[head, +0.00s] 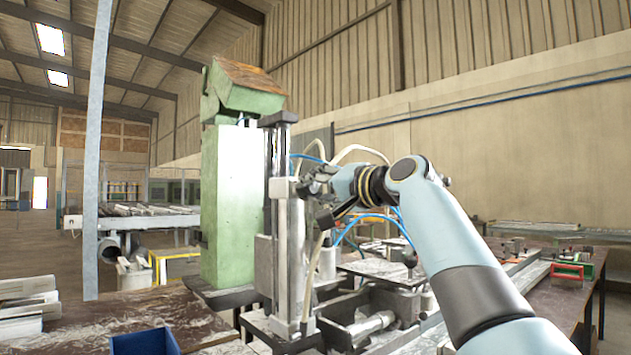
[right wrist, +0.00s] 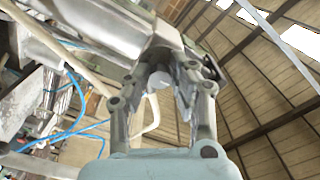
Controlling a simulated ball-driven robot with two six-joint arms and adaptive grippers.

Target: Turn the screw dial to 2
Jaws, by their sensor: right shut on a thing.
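The green and grey clamp machine (head: 231,205) stands upright left of centre in the head view. My right gripper (head: 312,186) reaches its grey metal column from the right. In the right wrist view, my right gripper (right wrist: 160,88) has its fingers on either side of a small pale round piece (right wrist: 159,79), which seems to be the screw dial, and is shut on it. The dial is mostly hidden by the gripper in the head view. No number or mark can be read on it. My left gripper is not in view.
Blue and white hoses (head: 360,151) loop close behind my right wrist. A blue bin (head: 146,342) sits at the front left of the bench. Red and green clamps (head: 571,272) lie on the bench at the right. Metal parts crowd the machine's foot.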

